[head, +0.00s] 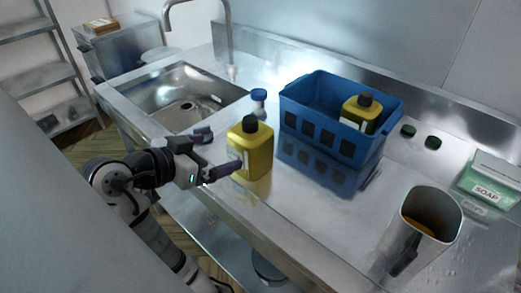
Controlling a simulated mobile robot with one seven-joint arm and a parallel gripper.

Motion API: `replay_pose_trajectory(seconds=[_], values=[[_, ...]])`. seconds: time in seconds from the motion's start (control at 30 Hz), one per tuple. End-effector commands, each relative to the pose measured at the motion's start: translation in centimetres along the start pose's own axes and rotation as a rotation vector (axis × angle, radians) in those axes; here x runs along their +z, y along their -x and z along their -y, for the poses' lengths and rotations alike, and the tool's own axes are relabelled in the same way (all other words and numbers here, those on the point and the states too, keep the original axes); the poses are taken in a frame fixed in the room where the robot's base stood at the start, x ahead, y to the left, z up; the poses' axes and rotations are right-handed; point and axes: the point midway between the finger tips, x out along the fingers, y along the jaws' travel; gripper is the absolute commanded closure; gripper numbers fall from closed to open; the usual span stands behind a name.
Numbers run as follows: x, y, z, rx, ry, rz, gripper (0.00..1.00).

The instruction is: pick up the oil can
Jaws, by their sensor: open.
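A yellow oil can (257,155) with a dark cap stands upright on the steel counter, near its front edge. My gripper (222,153) is just left of this can, with its jaws open. One dark finger reaches in front of the can's lower left side, and the other is farther back to the left. Whether a finger touches the can cannot be told. A second yellow can (366,108) with a dark cap stands inside the blue crate (322,143), its lower part hidden by the crate wall.
A small bottle with a blue cap (259,97) stands behind the near can. A sink (187,100) with a tap is at left. A metal jug (427,222), a soap box (490,180) and two dark green caps (433,142) are at right. Bare counter (318,203) lies front centre.

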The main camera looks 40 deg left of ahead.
Motion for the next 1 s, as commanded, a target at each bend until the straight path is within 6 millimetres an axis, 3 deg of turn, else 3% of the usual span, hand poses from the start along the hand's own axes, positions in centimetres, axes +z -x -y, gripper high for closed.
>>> replay_pose_trajectory(seconds=[0.3,0.57,0.83,1.0], values=[[-0.2,-6.0,-0.1,0.002,0.003,0.001,0.0],[-0.3,-8.1,-0.1,0.0,0.003,0.0,0.0],[-0.6,-11.9,-0.2,0.0,0.003,0.0,0.0],[-0.5,-12.8,-0.2,-0.002,0.001,-0.001,0.0]])
